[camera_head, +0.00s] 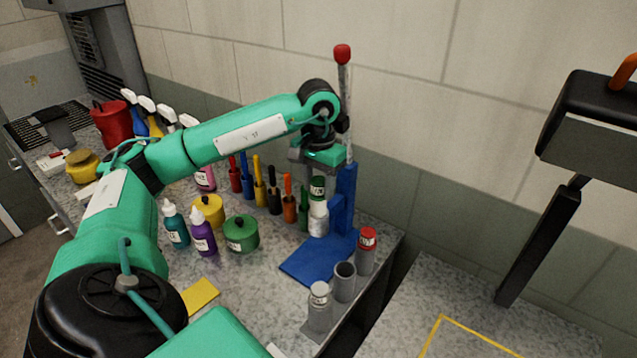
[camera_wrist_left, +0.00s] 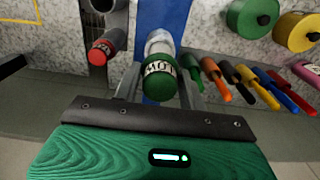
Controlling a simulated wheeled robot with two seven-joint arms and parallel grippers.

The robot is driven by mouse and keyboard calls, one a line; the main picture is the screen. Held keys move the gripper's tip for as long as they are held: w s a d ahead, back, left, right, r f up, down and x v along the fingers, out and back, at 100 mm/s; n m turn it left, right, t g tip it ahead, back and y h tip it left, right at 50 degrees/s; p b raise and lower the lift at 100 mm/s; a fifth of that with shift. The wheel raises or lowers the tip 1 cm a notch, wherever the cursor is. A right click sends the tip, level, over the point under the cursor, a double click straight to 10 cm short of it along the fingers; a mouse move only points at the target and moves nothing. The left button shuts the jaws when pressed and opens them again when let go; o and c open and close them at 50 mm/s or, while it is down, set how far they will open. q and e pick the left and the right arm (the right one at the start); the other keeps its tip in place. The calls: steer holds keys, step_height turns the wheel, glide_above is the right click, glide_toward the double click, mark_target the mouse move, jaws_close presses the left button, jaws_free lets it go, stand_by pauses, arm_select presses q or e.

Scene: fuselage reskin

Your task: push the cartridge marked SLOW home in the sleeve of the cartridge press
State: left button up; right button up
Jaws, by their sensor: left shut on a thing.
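The green-capped cartridge (camera_head: 317,188) stands upright at the blue cartridge press (camera_head: 345,205). In the left wrist view its green cap (camera_wrist_left: 158,83) shows a label, upside down, that reads like SLOW. Its lower end meets a pale sleeve (camera_head: 318,222) on the press; how deep it sits I cannot tell. My left gripper (camera_head: 317,166) comes from above, pointing down, and is shut on the cartridge, with a finger on each side of it in the wrist view (camera_wrist_left: 160,88). The press lever with a red knob (camera_head: 342,54) points up. My right gripper is not in view.
Right of the press base, a grey rack holds a red-capped cartridge (camera_head: 367,242), an open empty tube (camera_head: 344,272) and a white-capped cartridge (camera_head: 319,298). Left stand several coloured markers, a green pot (camera_head: 241,233) and dropper bottles (camera_head: 202,232). A wall rises close behind.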

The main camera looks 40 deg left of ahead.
mark_target(318, 201)
arm_select(q)
steer(key=shift+f+b, duration=0.35)
steer(key=shift+f, duration=0.15)
steer(key=shift+f+b, duration=1.85)
steer(key=shift+f, duration=0.3)
steer(key=o, duration=1.1)
steer(key=shift+r, duration=0.15)
steer(key=shift+r+p, duration=1.45)
steer(key=shift+r, duration=0.95)
